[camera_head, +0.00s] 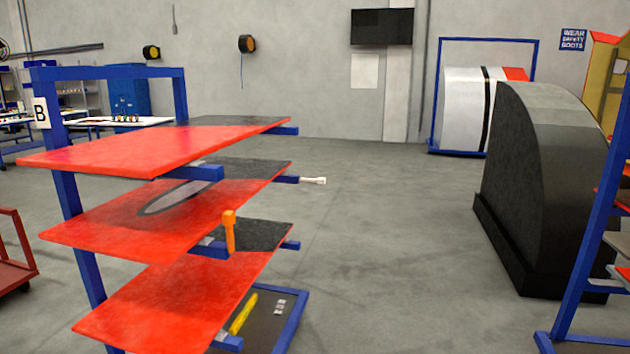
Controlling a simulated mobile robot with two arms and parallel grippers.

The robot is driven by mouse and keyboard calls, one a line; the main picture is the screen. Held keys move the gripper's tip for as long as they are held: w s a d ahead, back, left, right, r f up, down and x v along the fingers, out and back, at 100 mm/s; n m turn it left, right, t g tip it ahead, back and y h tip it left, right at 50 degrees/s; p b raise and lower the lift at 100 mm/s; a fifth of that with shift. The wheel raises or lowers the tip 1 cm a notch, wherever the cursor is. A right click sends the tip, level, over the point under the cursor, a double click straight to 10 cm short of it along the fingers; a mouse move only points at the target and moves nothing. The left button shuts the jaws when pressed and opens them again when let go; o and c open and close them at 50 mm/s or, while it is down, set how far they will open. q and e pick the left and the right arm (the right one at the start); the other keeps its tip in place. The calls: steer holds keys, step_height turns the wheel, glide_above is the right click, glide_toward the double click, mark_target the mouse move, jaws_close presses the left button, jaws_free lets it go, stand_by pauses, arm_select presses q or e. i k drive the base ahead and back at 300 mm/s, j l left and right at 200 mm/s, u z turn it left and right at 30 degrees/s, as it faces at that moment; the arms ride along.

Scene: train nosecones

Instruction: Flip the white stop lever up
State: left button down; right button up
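A small white lever (314,181) sits at the end of a blue arm of the rack on the left. It points outward to the right, roughly level, not upright. The blue arm carries the middle red and dark panel (110,220). An orange lever (229,232) stands upright on the near side of the same rack, at the lower blue arm. Neither of my grippers is in view.
The blue rack (68,190) holds several red panels that jut toward the right. A big dark nosecone mould (545,180) and another blue rack (585,240) stand at the right. A red cart (15,255) is at the left edge. The middle floor is clear.

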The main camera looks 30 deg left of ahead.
mark_target(321, 181)
steer(key=i+j, duration=0.3)
steer(key=i, duration=0.15)
steer(key=i+j, duration=0.65)
steer(key=i, duration=0.3)
steer(key=i+j+u, duration=0.1)
steer(key=i+j, duration=0.2)
steer(key=i, duration=0.15)
steer(key=i+j, duration=0.3)
steer(key=i, duration=0.15)
steer(key=i+j, duration=0.25)
steer(key=i, duration=0.2)
